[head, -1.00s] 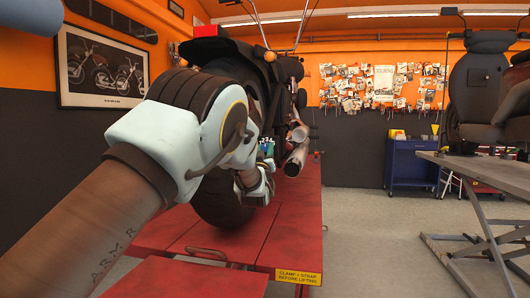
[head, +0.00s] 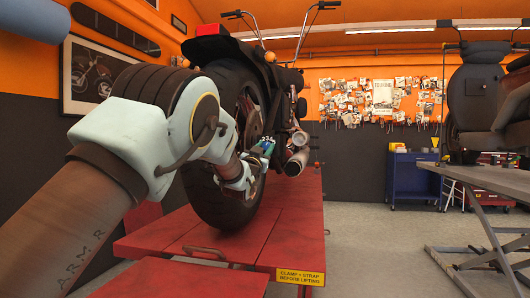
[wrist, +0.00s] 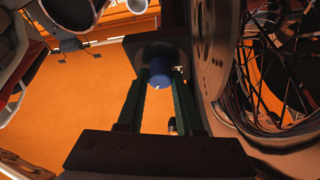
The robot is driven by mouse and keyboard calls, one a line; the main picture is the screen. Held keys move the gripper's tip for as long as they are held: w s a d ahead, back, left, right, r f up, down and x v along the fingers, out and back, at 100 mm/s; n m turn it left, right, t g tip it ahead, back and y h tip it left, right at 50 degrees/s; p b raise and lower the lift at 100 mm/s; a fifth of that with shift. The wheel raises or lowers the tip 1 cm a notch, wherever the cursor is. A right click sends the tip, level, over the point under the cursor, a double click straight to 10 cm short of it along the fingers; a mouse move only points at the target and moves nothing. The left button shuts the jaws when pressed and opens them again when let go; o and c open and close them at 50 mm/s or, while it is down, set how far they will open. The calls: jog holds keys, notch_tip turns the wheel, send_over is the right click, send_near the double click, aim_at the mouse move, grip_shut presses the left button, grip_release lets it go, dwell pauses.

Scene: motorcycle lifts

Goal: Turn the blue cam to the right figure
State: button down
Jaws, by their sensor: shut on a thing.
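The blue cam (wrist: 160,73) is a small round blue piece in front of a dark plate (wrist: 153,50) in the wrist view. It has a small white mark near its lower edge. My gripper (wrist: 163,78) is shut on the cam, with one dark green finger on each side. A small pale mark shows on the plate just right of the cam; I cannot read it as a figure.
A motorcycle (head: 222,85) stands on a red lift (head: 275,235). Its spoked wheel (wrist: 290,60) and a metal disc (wrist: 212,45) are close to the right of my fingers. Exhaust pipes (head: 298,158) lie right of my gripper. The floor (head: 375,230) right of the lift is clear.

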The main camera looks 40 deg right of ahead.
dwell(0.3)
jog(key=c, duration=0.6)
grip_release()
jog(key=shift+o, duration=0.2)
jog(key=shift+a, duration=0.1)
jog(key=b+v, duration=0.2)
jog(key=v, duration=0.8)
jog(key=shift+a, duration=0.3)
jog(key=shift+s+f, duration=0.1)
jog(key=shift+s, duration=0.05)
